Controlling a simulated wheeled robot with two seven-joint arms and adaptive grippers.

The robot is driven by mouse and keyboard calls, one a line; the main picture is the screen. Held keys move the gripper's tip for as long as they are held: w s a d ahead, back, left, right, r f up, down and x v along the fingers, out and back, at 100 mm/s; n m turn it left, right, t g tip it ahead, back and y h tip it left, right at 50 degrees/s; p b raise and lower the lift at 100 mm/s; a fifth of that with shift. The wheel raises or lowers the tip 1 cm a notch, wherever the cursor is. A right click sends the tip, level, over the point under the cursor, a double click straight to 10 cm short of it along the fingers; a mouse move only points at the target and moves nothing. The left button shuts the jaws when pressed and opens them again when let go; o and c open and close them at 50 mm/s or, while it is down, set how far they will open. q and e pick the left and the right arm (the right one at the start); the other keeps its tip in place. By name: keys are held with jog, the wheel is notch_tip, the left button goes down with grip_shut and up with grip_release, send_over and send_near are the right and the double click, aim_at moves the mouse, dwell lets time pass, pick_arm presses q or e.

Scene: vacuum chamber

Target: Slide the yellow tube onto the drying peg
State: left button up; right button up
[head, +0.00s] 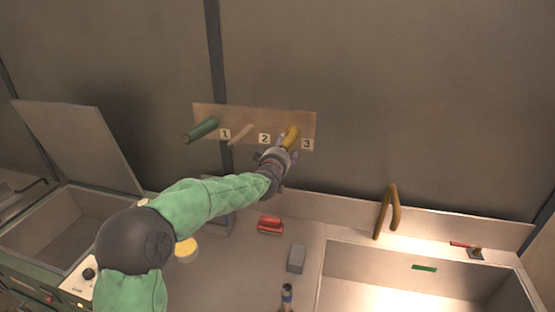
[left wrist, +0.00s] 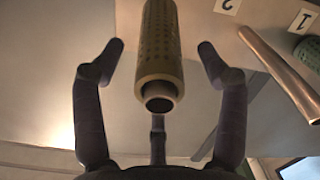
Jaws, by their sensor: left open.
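The yellow tube (head: 291,136) is at the wall rack beside the label 3, sticking outward from the board. In the left wrist view the tube (left wrist: 160,45) looks dimpled, and a paler round end shows at its near opening. It appears to sit on the peg there. My left gripper (head: 275,157) is at the tube's outer end. Its fingers (left wrist: 161,46) are open on both sides of the tube, with visible gaps. My right gripper is not in view.
A green tube (head: 201,130) is on the rack board (head: 275,119) beside label 1. Below are a counter (head: 245,285) with a red brush (head: 270,225) and a grey block (head: 296,258), a sink basin with a brown faucet (head: 395,208), and an open-lidded tank (head: 75,225) at left.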

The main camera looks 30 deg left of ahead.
pick_arm(q)
jog(key=v, duration=0.9)
jog(key=shift+f, duration=0.1)
dwell(0.4)
